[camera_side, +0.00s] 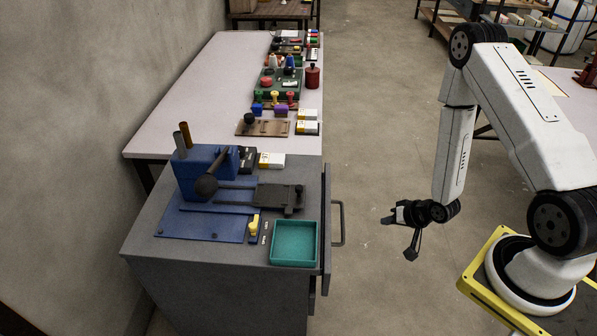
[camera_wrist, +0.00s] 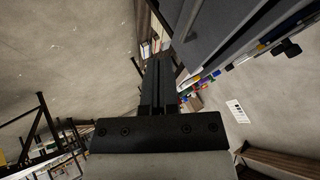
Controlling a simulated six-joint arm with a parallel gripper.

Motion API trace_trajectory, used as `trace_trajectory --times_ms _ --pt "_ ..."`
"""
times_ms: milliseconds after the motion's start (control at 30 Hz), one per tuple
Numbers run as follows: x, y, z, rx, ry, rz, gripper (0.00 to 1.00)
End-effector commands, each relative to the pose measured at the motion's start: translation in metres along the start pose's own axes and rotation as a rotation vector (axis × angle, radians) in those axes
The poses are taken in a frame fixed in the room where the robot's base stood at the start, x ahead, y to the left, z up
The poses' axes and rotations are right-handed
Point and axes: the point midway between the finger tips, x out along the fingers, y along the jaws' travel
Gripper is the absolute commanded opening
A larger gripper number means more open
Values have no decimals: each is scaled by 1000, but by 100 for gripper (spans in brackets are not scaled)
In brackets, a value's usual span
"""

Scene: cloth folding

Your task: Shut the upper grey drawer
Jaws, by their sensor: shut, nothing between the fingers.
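The grey cabinet (camera_side: 160,262) stands at the left in the side view. Its upper grey drawer (camera_side: 327,240) shows edge-on on the right side, with a bar handle (camera_side: 342,222) sticking out. The drawer front seems to stand slightly out from the cabinet, but the size of the gap is hard to tell. My gripper (camera_side: 386,219) is to the right of the handle, apart from it, over open floor. It is shut and empty. In the wrist view my closed fingers (camera_wrist: 158,72) point up the picture, with grey cabinet surfaces (camera_wrist: 215,30) at the upper right.
A blue fixture (camera_side: 205,175) and a teal tray (camera_side: 294,243) sit on the cabinet top. A long pale table (camera_side: 200,100) with several small items stands behind it. The floor (camera_side: 372,130) between cabinet and arm is clear.

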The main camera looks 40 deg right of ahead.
Motion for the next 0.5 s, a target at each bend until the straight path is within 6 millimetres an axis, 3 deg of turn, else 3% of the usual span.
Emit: trace_trajectory --times_ms 500 --pt "9 3 1 -1 1 -2 0"
